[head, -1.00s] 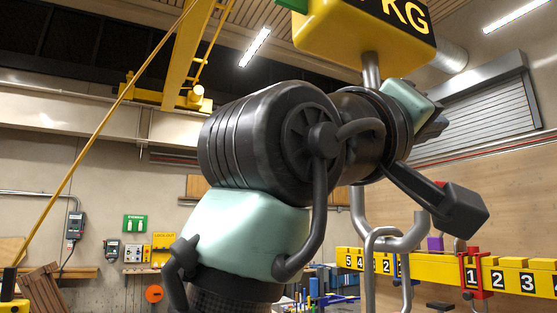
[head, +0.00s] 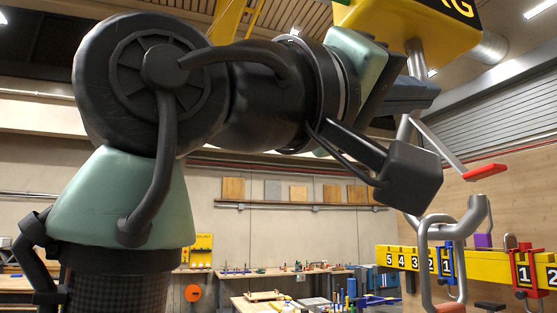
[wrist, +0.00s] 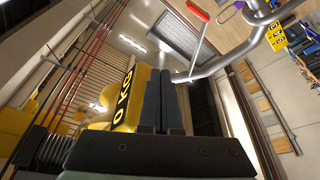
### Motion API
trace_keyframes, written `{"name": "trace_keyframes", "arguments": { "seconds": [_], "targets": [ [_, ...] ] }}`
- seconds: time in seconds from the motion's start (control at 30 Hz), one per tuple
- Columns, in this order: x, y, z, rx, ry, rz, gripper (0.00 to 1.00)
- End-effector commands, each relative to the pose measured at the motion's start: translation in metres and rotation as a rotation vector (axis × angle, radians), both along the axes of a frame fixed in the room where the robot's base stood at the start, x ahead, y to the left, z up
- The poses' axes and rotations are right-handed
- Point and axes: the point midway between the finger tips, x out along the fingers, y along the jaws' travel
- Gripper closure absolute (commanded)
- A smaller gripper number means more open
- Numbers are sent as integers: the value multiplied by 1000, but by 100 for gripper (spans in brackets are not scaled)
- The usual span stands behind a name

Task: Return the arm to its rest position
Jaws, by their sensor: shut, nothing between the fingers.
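My gripper (head: 412,94) is at the right end of my arm, raised high in the head view, pointing right and partly covered by the wrist parts. In the wrist view its two dark fingers (wrist: 162,100) lie side by side, shut with nothing between them. My arm fills the left and upper middle of the head view, its forearm running roughly level to the right.
A yellow hoist block (head: 405,30) hangs above and behind my gripper. A large steel hook (head: 470,215) and a red-tipped lever (head: 485,172) are at the right. A yellow numbered beam (head: 405,258) lies below. Workbenches (head: 270,272) stand along the back wall.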

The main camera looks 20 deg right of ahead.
Motion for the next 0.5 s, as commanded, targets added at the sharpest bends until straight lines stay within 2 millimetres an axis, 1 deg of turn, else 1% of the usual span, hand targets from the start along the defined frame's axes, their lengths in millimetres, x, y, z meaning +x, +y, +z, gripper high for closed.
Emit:
{"name": "trace_keyframes", "arguments": {
  "seconds": [0.43, 0.5],
  "targets": [
    [0, 0, 0, 0, 0, 0, 100],
    [5, 1, -4, -8, -9, 21, 100]
  ]
}}
